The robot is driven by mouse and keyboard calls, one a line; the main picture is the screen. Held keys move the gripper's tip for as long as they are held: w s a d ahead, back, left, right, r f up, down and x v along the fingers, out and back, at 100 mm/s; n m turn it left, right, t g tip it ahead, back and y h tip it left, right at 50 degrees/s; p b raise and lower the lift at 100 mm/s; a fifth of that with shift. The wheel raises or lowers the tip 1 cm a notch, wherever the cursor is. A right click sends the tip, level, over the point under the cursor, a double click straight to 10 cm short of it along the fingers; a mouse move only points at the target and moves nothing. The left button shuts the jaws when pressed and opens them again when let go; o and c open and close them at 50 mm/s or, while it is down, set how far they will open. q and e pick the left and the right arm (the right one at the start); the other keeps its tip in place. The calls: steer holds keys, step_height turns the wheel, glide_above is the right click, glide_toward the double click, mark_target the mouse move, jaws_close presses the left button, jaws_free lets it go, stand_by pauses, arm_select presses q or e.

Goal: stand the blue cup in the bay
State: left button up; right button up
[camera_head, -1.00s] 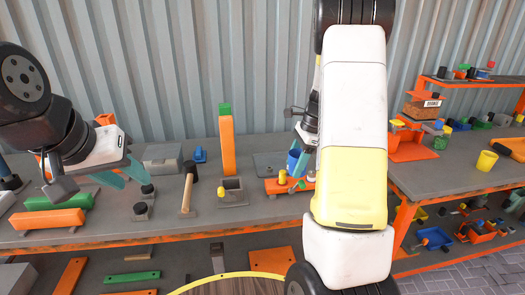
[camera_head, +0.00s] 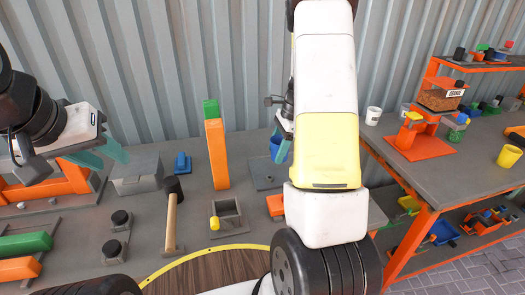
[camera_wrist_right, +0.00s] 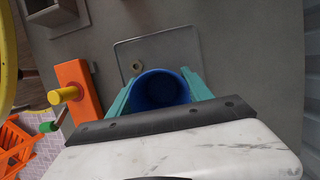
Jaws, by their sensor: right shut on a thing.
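The blue cup (camera_head: 277,147) is between the teal fingers of my right gripper (camera_head: 283,140), partly hidden by the fingers and arm. In the right wrist view I look down into the open mouth of the cup (camera_wrist_right: 158,90), with my right gripper (camera_wrist_right: 160,95) shut on it. A flat grey plate (camera_head: 264,180) with a thin rim and a small ring lies near the cup; it also shows in the wrist view (camera_wrist_right: 188,47). I cannot tell whether the cup touches it, or which thing is the bay. My left gripper (camera_head: 99,155) is open and empty above the bench.
A grey open box (camera_head: 229,222) with a yellow knob, a mallet (camera_head: 172,220) and an upright orange block (camera_head: 217,155) with a green top stand left of the cup. An orange block with a yellow peg (camera_wrist_right: 77,90) lies close by. A white cup (camera_head: 373,115) stands to the right.

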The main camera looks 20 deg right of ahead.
mark_target(276, 170)
steer(key=shift+f, duration=2.55)
steer(key=shift+f, duration=0.1)
steer(key=o, duration=1.3)
steer(key=shift+o, duration=0.2)
